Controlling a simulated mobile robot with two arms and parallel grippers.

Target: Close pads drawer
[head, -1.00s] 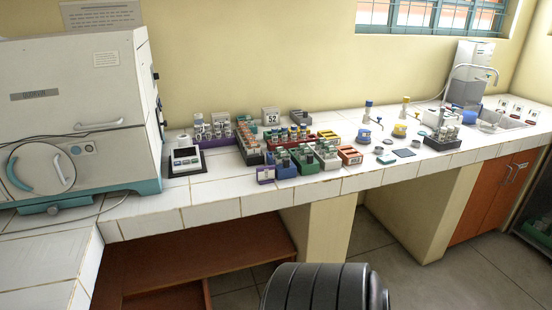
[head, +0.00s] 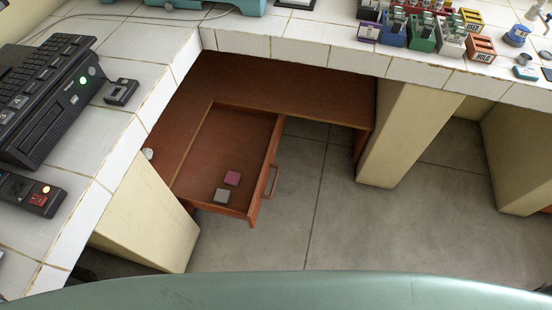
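The drawer (head: 228,158) is reddish-brown wood and stands pulled open from the low wooden unit under the counter corner. Its front, with a bar handle (head: 271,182), faces right. Neither of my grippers shows in the head view.
The tiled counter (head: 115,140) runs along the left and top. A black keyboard device (head: 52,95) stands on it. Racks of tubes (head: 420,35) stand at the upper right. A pale pillar (head: 408,135) stands right of the drawer, with clear grey floor (head: 310,215) between.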

